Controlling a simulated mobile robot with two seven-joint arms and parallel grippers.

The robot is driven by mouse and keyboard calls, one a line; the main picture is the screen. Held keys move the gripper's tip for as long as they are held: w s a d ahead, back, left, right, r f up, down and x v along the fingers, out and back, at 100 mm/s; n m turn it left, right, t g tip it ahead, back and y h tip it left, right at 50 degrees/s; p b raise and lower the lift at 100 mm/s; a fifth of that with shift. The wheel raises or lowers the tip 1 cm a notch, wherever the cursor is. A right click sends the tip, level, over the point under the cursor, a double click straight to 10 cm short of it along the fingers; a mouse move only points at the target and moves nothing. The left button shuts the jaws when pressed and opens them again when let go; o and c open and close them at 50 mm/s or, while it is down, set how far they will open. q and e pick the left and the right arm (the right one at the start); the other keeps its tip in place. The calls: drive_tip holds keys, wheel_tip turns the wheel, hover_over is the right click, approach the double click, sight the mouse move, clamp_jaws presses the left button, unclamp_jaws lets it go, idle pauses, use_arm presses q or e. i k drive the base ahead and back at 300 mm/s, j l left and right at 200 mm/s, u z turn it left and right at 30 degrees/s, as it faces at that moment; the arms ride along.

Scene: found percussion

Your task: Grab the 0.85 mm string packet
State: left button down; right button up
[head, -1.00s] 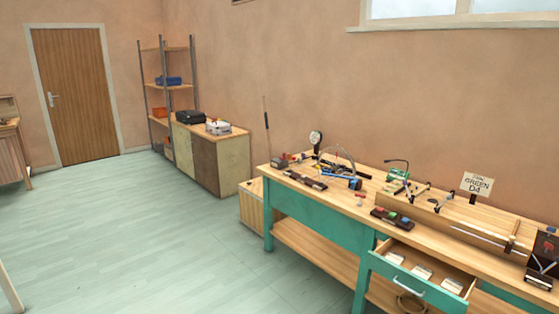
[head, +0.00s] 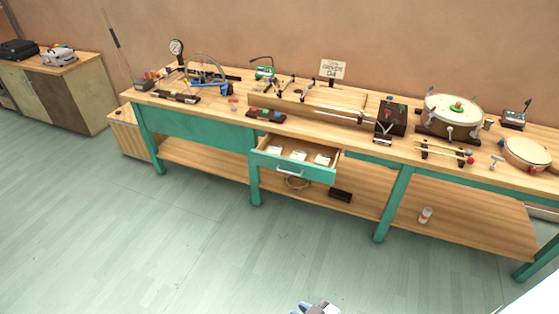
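Three small pale packets lie in a row in the open green drawer (head: 292,172): a left one (head: 273,150), a middle one (head: 298,155) and a right one (head: 322,159). Their labels are too small to read, so I cannot tell which is 0.85 mm. A grey tip, seemingly my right gripper (head: 316,308), just shows at the bottom edge, far below and apart from the drawer. Its fingers are mostly cut off. My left gripper is not in view.
The long workbench (head: 225,111) carries a gauge (head: 177,48), a sign (head: 332,70), a drum (head: 452,110) and a tambourine-like disc (head: 527,152). The floor in front is clear.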

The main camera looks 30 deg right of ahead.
sight(297, 155)
drive_tip(key=i+l+z, duration=0.1)
drive_tip(key=i+z, duration=0.15)
drive_tip(key=z, duration=0.15)
drive_tip(key=i+z, duration=0.55)
drive_tip(key=z, duration=0.2)
